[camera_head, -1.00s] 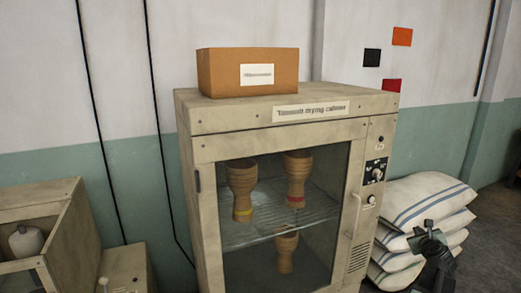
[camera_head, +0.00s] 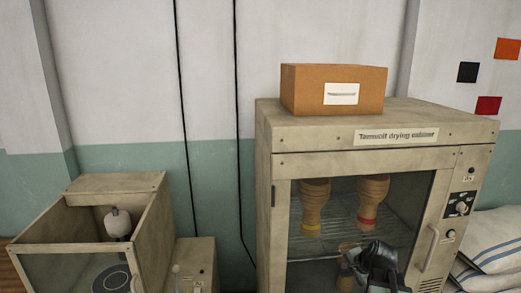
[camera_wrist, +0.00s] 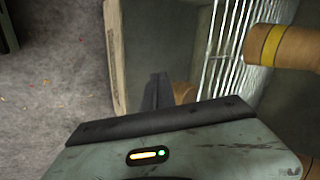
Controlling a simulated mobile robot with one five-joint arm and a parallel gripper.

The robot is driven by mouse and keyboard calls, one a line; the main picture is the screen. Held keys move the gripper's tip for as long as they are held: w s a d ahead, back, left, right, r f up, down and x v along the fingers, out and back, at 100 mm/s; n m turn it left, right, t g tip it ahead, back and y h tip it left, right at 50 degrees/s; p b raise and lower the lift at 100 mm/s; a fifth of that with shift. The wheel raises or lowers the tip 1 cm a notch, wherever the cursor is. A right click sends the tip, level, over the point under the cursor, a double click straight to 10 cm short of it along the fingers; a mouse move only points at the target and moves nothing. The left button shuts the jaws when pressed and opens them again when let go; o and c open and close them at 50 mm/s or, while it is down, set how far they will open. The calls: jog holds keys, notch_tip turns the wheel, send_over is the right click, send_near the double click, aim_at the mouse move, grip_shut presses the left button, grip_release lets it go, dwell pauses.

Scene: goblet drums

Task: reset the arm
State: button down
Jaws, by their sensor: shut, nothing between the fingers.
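My gripper (camera_head: 378,254) is dark, and in the head view it overlaps the lower front of the drying cabinet (camera_head: 365,142). I cannot tell whether it is in front of the cabinet opening or inside it. The wrist view shows its dark fingers (camera_wrist: 158,90) together, with nothing visibly held. Two brown goblet drums stand on the wire shelf: one with a yellow band (camera_head: 313,205), one with a red band (camera_head: 371,195). A lower drum (camera_head: 345,275) is partly hidden by my gripper. In the wrist view, the yellow-banded drum (camera_wrist: 290,48) is at the upper right.
A cardboard box (camera_head: 300,90) sits on the cabinet top. White sacks (camera_head: 492,240) lie to its right. An open-topped box-like unit (camera_head: 150,235) with a white-knobbed item (camera_head: 118,225) stands at left.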

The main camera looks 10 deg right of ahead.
jog(key=s+a+n+g+p, duration=0.1)
jog(key=s+a+n+g, duration=0.1)
jog(key=a+n, duration=0.3)
jog(key=s+a+n+g+p, duration=0.1)
jog(key=s+a+n, duration=0.3)
jog(key=a, duration=0.6)
jog(key=s+a+n+g+h+p, duration=0.1)
jog(key=s+a+n+g, duration=0.2)
jog(key=a+n, duration=0.2)
jog(key=a, duration=0.2)
jog(key=shift+s+a+r+n+g, duration=0.25)
jog(key=shift+a+r+n+g, duration=0.05)
jog(key=shift+a+r, duration=0.1)
